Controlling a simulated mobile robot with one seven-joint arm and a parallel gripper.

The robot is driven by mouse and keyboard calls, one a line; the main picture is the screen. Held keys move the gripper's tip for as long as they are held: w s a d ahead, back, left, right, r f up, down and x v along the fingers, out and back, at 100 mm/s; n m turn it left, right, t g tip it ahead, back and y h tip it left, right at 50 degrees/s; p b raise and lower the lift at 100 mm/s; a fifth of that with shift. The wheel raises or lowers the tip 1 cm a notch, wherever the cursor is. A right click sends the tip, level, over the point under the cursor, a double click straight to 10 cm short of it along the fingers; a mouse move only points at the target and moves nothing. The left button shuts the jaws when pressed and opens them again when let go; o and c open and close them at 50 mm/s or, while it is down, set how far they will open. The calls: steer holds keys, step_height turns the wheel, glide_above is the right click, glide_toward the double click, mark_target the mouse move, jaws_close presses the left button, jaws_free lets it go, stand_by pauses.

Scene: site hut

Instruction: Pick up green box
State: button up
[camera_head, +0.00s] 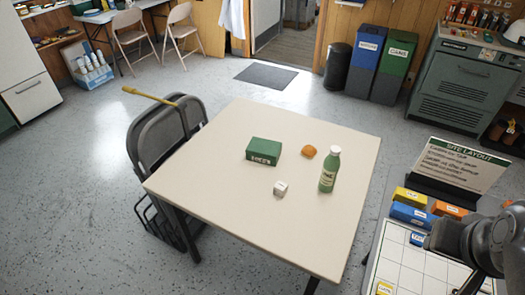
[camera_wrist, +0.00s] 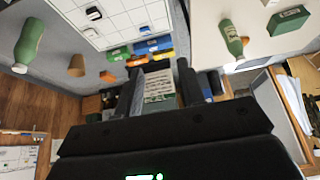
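The green box (camera_head: 263,151), with white lettering on its side, sits on the cream table in the head view, left of the orange-brown item and the green bottle. It also shows at the upper right of the wrist view (camera_wrist: 287,20). My gripper (camera_wrist: 157,80) is open and empty in the wrist view, its two dark fingers apart with the site layout sign visible beyond the gap. It is well away from the green box. In the head view my arm shows at the lower right edge, and my fingers cannot be made out.
The cream table (camera_head: 225,205) also holds a green bottle (camera_head: 329,170), an orange-brown item (camera_head: 309,151) and a small white block (camera_head: 280,188). Dark folding chairs (camera_head: 156,137) stand against its left side. A gridded board (camera_head: 405,265) with coloured boxes and a sign (camera_head: 455,165) is at right.

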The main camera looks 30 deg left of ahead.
stand_by(0.3)
steer(key=o, duration=1.4)
